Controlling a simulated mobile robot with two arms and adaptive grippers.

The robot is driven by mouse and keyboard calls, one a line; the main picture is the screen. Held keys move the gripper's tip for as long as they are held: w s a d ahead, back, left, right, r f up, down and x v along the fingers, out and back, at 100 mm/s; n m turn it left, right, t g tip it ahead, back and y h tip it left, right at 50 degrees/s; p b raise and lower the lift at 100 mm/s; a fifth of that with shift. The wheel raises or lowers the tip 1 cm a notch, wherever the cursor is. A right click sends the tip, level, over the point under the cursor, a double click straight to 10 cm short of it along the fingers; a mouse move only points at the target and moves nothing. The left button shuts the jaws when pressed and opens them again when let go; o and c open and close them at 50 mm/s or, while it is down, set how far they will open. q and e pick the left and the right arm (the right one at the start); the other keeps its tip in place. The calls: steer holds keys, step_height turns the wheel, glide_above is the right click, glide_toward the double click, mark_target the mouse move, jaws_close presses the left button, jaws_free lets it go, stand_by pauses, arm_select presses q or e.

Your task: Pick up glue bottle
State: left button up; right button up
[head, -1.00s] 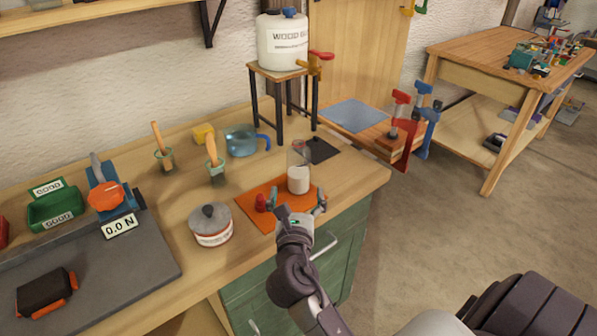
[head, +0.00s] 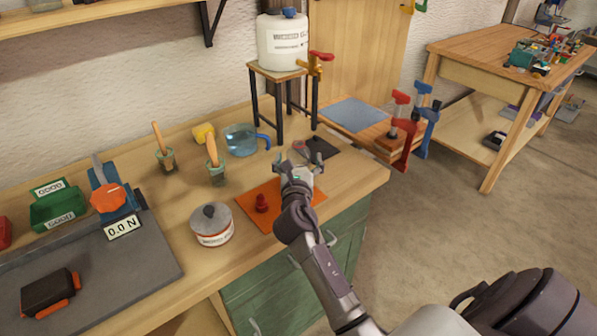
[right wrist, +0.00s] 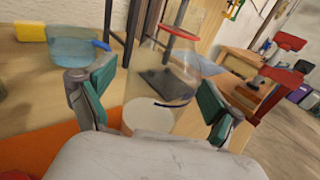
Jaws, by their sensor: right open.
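The glue bottle is a clear, uncapped bottle with white glue low inside. It stands upright at the mat's back edge in the head view (head: 299,151), mostly hidden by my right gripper (head: 298,162). In the right wrist view the clear bottle (right wrist: 160,85) stands between the two green-padded fingers (right wrist: 157,92) of the open gripper. The fingers sit on either side of it, with gaps visible. A red cap or nozzle (head: 262,203) stands on the orange mat (head: 247,203), left of the gripper. My left gripper is not in view.
A lidded tin (head: 212,227) stands left of the mat. Behind are two brush pots (head: 215,172), a blue jug (head: 241,141) and a dark flat plate (head: 320,150). A small stand (head: 283,90) holds a wood glue tank (head: 284,42). The bench edge lies close on the right.

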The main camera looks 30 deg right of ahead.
steer(key=shift+s, duration=0.1)
steer(key=c, duration=1.5)
steer(key=shift+r, duration=0.2)
